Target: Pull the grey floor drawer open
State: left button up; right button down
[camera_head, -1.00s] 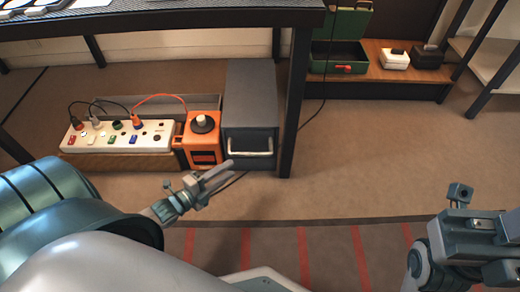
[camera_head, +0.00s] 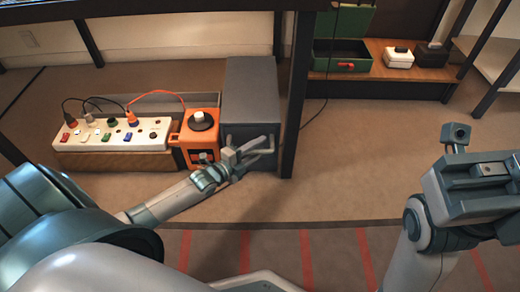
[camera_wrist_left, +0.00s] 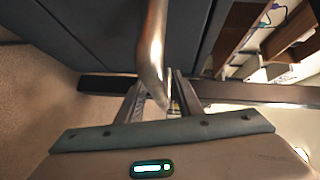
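The grey floor drawer (camera_head: 250,90) is a dark grey box on the floor beside the table leg, and it looks shut. Its pale bar handle is partly hidden by my left gripper (camera_head: 249,149) in the head view. That gripper is at the drawer front with its fingers spread. In the left wrist view, the metal handle (camera_wrist_left: 152,55) reaches down between the fingers of the left gripper (camera_wrist_left: 160,98). I cannot tell whether the fingers touch it. My right gripper (camera_head: 458,138) is at the right, away from the drawer; its fingers are not clear.
An orange box with a knob (camera_head: 201,140) stands close on the drawer's left, beside a white power strip (camera_head: 95,134) with cables. A black table leg (camera_head: 295,110) stands close on its right. A green toolbox (camera_head: 340,56) sits on a low shelf. Floor in front is clear.

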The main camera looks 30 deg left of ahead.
pick_arm(q)
jog(key=shift+w+d, duration=0.15)
jog(key=shift+w, duration=0.3)
grip_shut()
jog(key=shift+s, duration=0.1)
